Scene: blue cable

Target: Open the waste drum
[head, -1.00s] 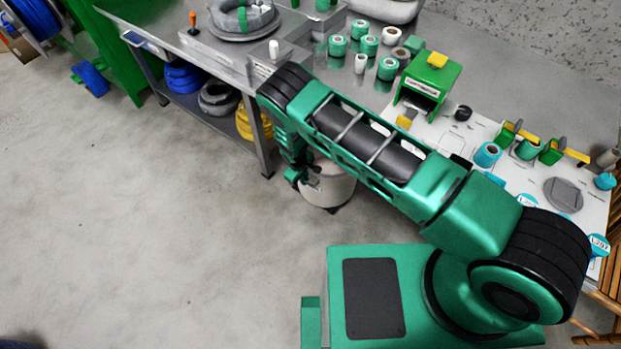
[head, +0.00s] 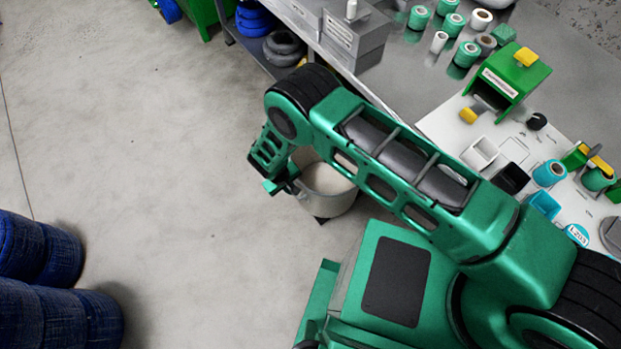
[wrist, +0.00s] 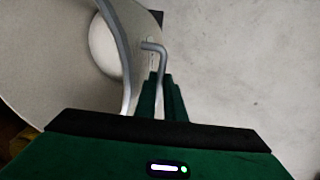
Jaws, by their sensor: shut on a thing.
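The waste drum (head: 330,202) is a pale, round drum on the floor beside the bench. Its pale round top faces up in the head view; I cannot tell there whether that is a lid or the inside. In the wrist view my gripper (wrist: 164,82) is shut on a bent grey metal rod (wrist: 154,46) beside the drum's curved grey rim (wrist: 122,35). A broad beige surface (wrist: 40,60) and a paler rounded patch (wrist: 104,48) lie left of the rod.
The metal bench (head: 440,90) stands right of and behind the drum, with a grey box (head: 355,40), green spools and a green dispenser (head: 507,78). Blue coils (head: 255,20) lie on its lower shelf. Dark blue cylinders (head: 50,300) stand at lower left. Floor left of the drum is clear.

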